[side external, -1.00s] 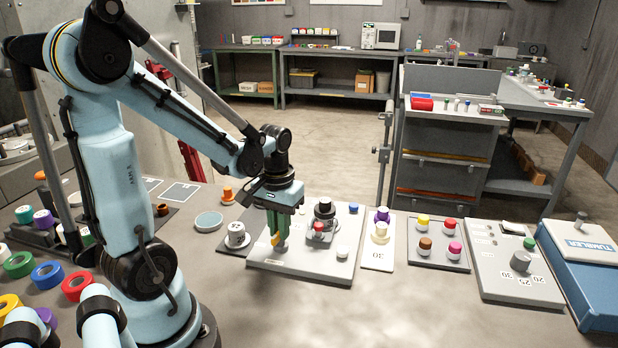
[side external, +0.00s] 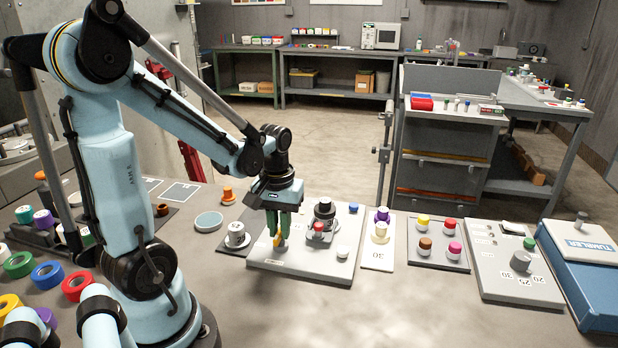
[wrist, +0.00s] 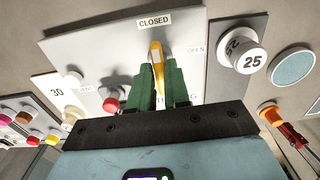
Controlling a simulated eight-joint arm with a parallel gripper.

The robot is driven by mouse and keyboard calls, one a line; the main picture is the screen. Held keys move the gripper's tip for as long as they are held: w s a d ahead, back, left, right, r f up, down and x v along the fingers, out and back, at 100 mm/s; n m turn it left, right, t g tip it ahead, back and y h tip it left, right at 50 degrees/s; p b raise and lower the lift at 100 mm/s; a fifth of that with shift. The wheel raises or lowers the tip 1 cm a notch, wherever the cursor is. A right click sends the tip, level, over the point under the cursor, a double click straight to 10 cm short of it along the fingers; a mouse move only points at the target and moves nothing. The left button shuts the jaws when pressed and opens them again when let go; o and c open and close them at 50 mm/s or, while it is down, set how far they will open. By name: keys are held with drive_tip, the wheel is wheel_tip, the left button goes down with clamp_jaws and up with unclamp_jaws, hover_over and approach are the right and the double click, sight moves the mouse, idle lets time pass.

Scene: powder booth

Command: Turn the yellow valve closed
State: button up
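The yellow valve handle (wrist: 157,54) stands on a light grey panel (wrist: 109,57). The lower part of the handle is hidden between the fingers. In the side external view the yellow valve handle (side external: 279,236) shows as a small sliver beside the fingers of my gripper (side external: 281,234).
A red knob (side external: 319,227) and a dark round fixture (side external: 324,209) stand right of the valve on the same panel. A white dial marked 25 (wrist: 242,54) is close by on the other side. Bare bench lies in front of the panel.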

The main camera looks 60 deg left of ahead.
drive_tip(key=o, duration=0.3)
drive_tip(key=shift+o, duration=0.2)
wheel_tip(320, 180, up, 12)
idle(0.7)
drive_tip(key=w+d+f+m+t, duration=0.1)
drive_tip(key=d+m+t, duration=0.2)
drive_tip(key=d, duration=0.3)
drive_tip(key=w+d+f+m+t, duration=0.1)
drive_tip(key=d+f+m+t, duration=0.1)
drive_tip(key=d+m+t, duration=0.2)
drive_tip(key=d+m, duration=0.2)
drive_tip(key=shift+w+d+f, duration=0.2)
drive_tip(key=shift+w+d, duration=0.2)
